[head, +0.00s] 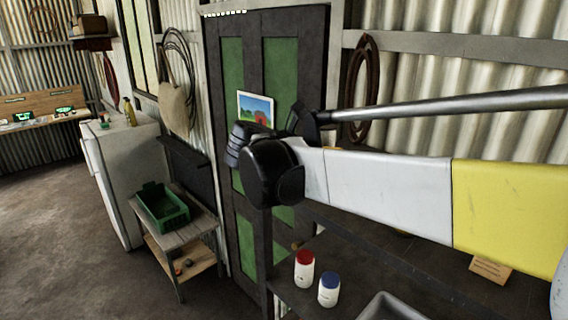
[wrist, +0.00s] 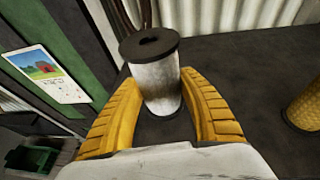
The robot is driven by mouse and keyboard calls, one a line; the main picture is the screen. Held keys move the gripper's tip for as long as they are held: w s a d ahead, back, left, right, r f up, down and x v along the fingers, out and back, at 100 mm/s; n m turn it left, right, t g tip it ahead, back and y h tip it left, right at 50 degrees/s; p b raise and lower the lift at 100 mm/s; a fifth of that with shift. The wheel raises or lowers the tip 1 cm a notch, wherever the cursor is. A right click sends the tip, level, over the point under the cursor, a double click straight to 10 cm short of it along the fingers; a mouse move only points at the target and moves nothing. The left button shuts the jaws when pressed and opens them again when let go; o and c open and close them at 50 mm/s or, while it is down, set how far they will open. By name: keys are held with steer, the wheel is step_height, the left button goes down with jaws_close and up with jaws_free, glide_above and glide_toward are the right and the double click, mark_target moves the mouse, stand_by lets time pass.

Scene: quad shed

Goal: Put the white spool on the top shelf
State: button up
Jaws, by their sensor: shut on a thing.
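The white spool (wrist: 158,82), with a dark top flange and a hole in it, stands upright between the yellow fingers of my gripper (wrist: 155,76) in the wrist view. The fingers are closed on its sides. A dark shelf surface (wrist: 235,65) lies beneath and behind it; I cannot tell whether the spool's base touches it. In the head view my arm hides the gripper and spool. A dark shelf top (head: 350,243) shows there below my arm. Its level in the unit is partly hidden.
A yellow spool (wrist: 304,108) stands on the dark surface at the right. Red-lidded (head: 304,270) and blue-lidded (head: 329,290) jars stand on a lower shelf. A green door (head: 232,70) is behind my arm. A green crate (head: 162,206) sits on a small bench.

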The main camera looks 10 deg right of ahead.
steer(key=shift+w+a+f, duration=0.4)
steer(key=shift+a+f, duration=0.25)
steer(key=shift+a, duration=0.05)
steer(key=shift+a+f, duration=0.1)
steer(key=shift+f, duration=0.15)
step_height(320, 180, down, 3)
steer(key=shift+s+f+p, duration=0.1)
steer(key=shift+p, duration=0.7)
steer(key=shift+f, duration=0.25)
steer(key=o, duration=1.3)
steer(key=shift+f, duration=0.1)
